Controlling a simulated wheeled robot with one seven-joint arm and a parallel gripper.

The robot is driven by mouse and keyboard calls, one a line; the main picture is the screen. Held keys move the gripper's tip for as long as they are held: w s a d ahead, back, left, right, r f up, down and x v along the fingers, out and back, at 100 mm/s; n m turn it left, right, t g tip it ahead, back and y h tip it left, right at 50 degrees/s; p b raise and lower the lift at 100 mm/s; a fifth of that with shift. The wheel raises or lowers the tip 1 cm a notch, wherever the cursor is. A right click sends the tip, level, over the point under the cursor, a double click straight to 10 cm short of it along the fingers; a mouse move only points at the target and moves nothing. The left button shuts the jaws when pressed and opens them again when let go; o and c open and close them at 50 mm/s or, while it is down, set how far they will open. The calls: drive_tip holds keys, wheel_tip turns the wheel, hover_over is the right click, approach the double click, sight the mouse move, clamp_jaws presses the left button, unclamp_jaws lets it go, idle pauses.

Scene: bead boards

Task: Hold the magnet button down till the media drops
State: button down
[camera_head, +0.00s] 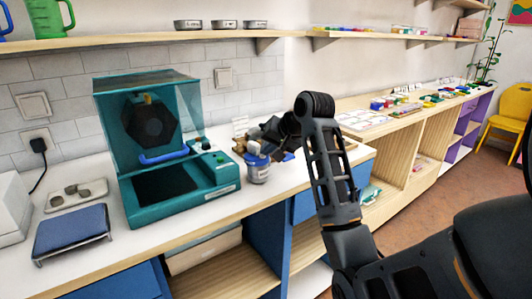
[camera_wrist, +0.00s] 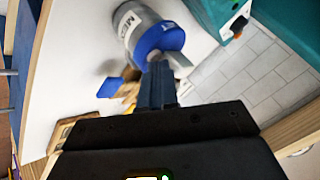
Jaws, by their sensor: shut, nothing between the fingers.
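A teal machine (camera_head: 180,200) with a raised see-through hood, a dark hexagonal drum (camera_head: 148,127) and a blue handle stands on the counter. Its right-hand panel has a dark knob (camera_head: 206,146) and a small green control (camera_head: 220,156). In the wrist view, part of the machine (camera_wrist: 212,14) shows with a dark knob (camera_wrist: 238,25) and a green spot; I cannot tell which is the magnet button. A grey jar with blue parts (camera_wrist: 145,32) is partly labelled "MEDI". My gripper (camera_wrist: 158,68) is shut and empty, above the counter by the jar (camera_head: 257,170), right of the machine.
A blue-topped flat device (camera_head: 72,230) and a tray with small grey pieces (camera_head: 75,192) lie left of the machine. Wooden items lie near the jar. A shelf (camera_head: 120,40) runs above. The counter's front edge is close.

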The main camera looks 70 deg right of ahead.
drive_tip(key=shift+r, duration=0.5)
drive_tip(key=shift+d+r+p, duration=0.1)
drive_tip(key=shift+r+p, duration=0.05)
drive_tip(key=shift+p, duration=0.15)
wheel_tip(320, 180, up, 5)
drive_tip(key=p, duration=0.5)
